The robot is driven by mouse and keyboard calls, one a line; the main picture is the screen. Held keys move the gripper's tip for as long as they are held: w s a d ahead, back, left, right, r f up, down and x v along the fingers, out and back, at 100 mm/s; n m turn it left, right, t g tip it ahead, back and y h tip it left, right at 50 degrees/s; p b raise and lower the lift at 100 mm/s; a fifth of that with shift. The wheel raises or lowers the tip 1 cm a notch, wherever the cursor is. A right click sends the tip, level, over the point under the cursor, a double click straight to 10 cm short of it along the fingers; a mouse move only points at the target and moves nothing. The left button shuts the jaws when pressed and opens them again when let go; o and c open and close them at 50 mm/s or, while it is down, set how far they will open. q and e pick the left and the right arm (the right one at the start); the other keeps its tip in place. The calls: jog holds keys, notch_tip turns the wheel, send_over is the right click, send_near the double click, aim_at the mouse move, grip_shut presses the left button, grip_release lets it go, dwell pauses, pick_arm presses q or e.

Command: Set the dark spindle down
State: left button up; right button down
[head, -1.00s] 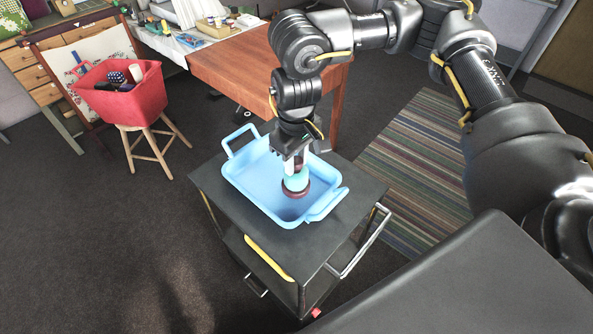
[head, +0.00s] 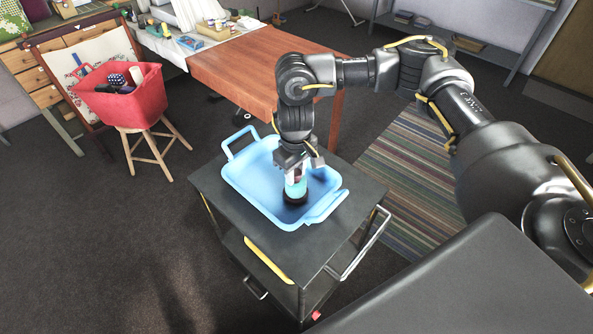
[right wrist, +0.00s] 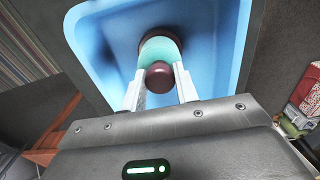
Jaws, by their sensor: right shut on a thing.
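The dark spindle (head: 296,196) stands about upright inside the blue basket (head: 250,185), with a dark round base and a teal band of winding above it. My right gripper (head: 292,168) is over the basket, pointing down, and is shut on the spindle's upper part. In the right wrist view the two fingers close on either side of the spindle's dark red knob (right wrist: 159,76), with the teal winding (right wrist: 160,50) beyond it. The base looks at or very near the basket floor; I cannot tell whether it touches. My left gripper is not in view.
The blue basket sits on a dark cart (head: 218,192) with a metal handle at its right. A red basket (head: 125,105) with sewing things stands on a wooden stool at the left. A wooden table (head: 255,65) is behind the cart. A striped rug (head: 400,180) lies to the right.

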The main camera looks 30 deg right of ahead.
jog(key=c, duration=1.1)
grip_release()
jog(key=shift+f, duration=0.15)
jog(key=shift+o, duration=0.2)
notch_tip(320, 180, up, 12)
jog(key=shift+r, duration=0.2)
